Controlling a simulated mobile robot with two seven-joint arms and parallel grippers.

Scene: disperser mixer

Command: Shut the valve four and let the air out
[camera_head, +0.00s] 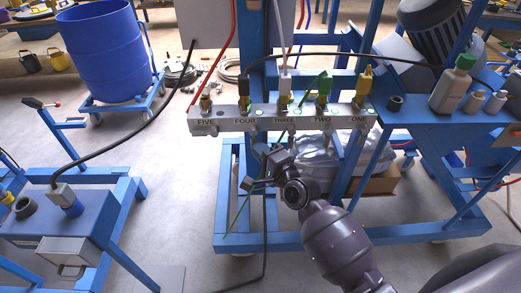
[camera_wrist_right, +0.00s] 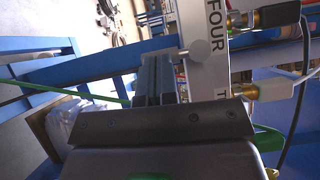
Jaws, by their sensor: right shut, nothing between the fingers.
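A light grey manifold bar (camera_head: 225,121) carries labels from FIVE to ONE, left to right. The fitting at FOUR (camera_head: 243,103) has a black plug and hose on top. In the right wrist view the FOUR label shows on the bar (camera_wrist_right: 205,75), with a brass fitting (camera_wrist_right: 272,16) beside it. A small metal knob (camera_wrist_right: 197,50) sticks out of the bar near FOUR. My right gripper (camera_head: 270,156) is below the bar, under FOUR and THREE. Its fingers (camera_wrist_right: 158,68) are together and empty, close to the knob; contact is unclear.
A blue frame (camera_head: 285,242) stands around and below the bar, with a clear plastic bag (camera_head: 318,160) under it. A blue table (camera_head: 420,120) with bottles is at right. A blue drum (camera_head: 103,50) and a blue cart (camera_head: 60,225) are at left.

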